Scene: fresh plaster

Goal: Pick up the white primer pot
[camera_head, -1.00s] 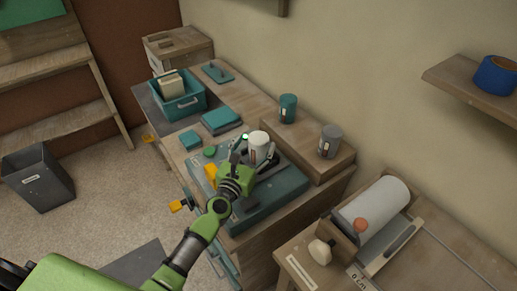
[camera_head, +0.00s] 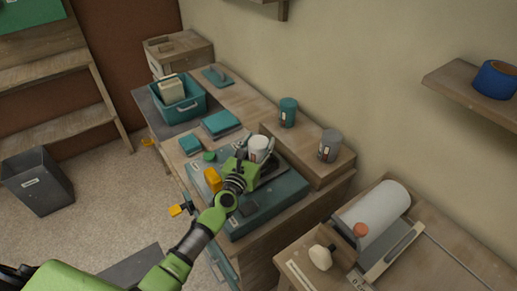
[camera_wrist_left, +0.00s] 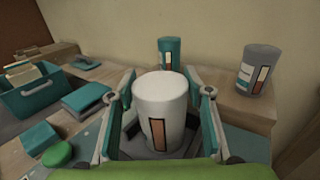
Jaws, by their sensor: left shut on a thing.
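The white primer pot (camera_head: 258,146) stands upright over the teal machine (camera_head: 268,205) on the workbench. It also shows large in the left wrist view (camera_wrist_left: 161,108), with a brown and white label on its front. My left gripper (camera_head: 252,158) is shut on the pot, with one finger on each side of it. The pot's base is partly hidden, so I cannot tell whether it is lifted. My right gripper is not in view.
A teal pot (camera_head: 288,112) and a grey pot (camera_head: 329,145) stand on the raised wooden shelf behind. A teal bin (camera_head: 180,108) and teal pads (camera_head: 221,123) lie to the left. A paper roll (camera_head: 375,210) is at the right.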

